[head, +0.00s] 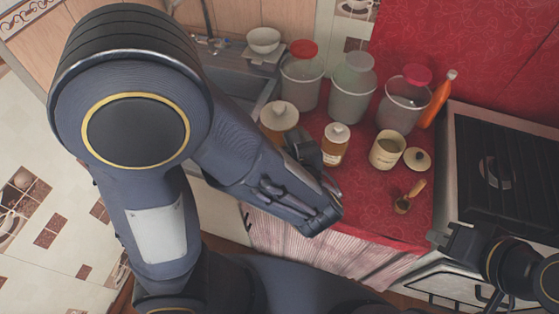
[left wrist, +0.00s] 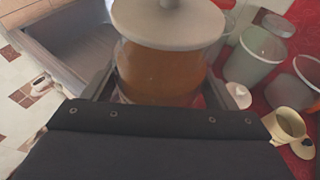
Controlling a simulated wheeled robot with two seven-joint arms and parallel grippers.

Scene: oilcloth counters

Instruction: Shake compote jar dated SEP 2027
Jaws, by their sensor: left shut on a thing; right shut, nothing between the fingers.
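A glass jar of amber-brown compote with a pale lid (head: 280,113) is left of centre in the head view. It fills the upper middle of the left wrist view (left wrist: 163,68). My left gripper (head: 298,143) is shut on this jar, its fingers on either side of the body. Whether the jar touches the counter is hard to tell. A second amber jar with a pale lid and a label (head: 334,147) stands to its right, apart from my fingers. No date is readable on either jar. My right gripper (head: 440,240) is shut and empty near the front right counter edge.
Three tall canisters (head: 350,98) stand behind the jars on the red cloth (head: 365,210). An orange bottle (head: 437,98), an open beige pot (head: 387,150), its lid (head: 417,159) and a small scoop (head: 403,205) are right. A sink (left wrist: 70,50) lies left, a stove (head: 500,170) right.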

